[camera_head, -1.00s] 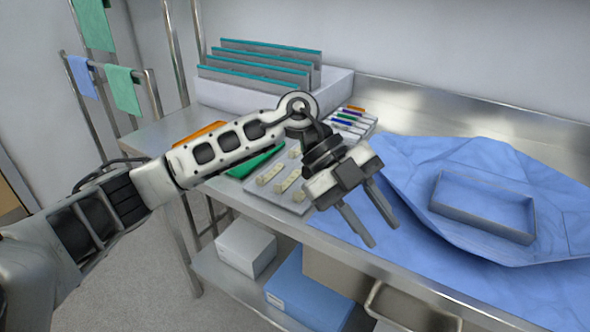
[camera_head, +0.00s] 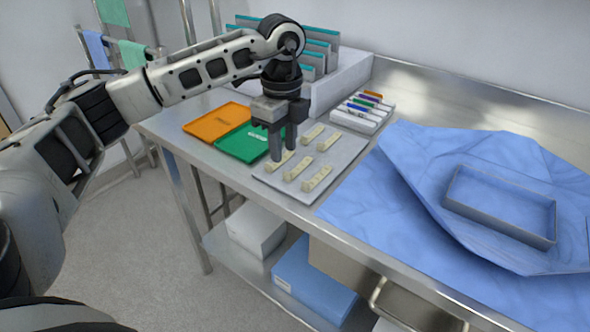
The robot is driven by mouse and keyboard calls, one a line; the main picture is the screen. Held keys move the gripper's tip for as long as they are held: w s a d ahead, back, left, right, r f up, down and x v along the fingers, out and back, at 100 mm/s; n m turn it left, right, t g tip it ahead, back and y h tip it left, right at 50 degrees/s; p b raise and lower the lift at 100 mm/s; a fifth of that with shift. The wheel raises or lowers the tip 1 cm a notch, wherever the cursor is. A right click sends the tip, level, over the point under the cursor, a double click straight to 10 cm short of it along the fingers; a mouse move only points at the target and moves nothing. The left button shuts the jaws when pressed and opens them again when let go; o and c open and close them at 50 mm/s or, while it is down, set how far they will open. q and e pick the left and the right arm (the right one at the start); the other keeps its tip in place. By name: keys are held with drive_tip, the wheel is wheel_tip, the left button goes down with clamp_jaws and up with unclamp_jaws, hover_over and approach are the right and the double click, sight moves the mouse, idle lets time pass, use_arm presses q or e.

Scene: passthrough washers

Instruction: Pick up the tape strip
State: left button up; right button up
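Several cream tape strips lie in two rows on a flat grey tray (camera_head: 350,148) on the steel table. One tape strip (camera_head: 279,163) at the tray's left side is right at my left gripper's fingertips. Others are a strip in the middle (camera_head: 298,168), a front strip (camera_head: 317,179) and back strips (camera_head: 312,133). My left gripper (camera_head: 283,156) points down with its two fingers apart, over the left strip. The fingers hide part of that strip, and I cannot tell whether they touch it. My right gripper is not in view.
A rack of coloured markers (camera_head: 362,113) and a white file holder (camera_head: 345,83) stand behind. A blue drape with a shallow metal tray (camera_head: 500,222) covers the right side.

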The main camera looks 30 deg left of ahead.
sight(285, 171)
use_arm(q)
drive_tip(key=shift+w+f+p, duration=0.15)
drive_tip(key=shift+f+p, duration=0.1)
drive_tip(key=shift+f, duration=1.25)
drive_tip(key=shift+w+f+p, duration=0.1)
drive_tip(key=shift+f+p, duration=0.15)
drive_tip(key=shift+f, duration=1.25)
clamp_jaws()
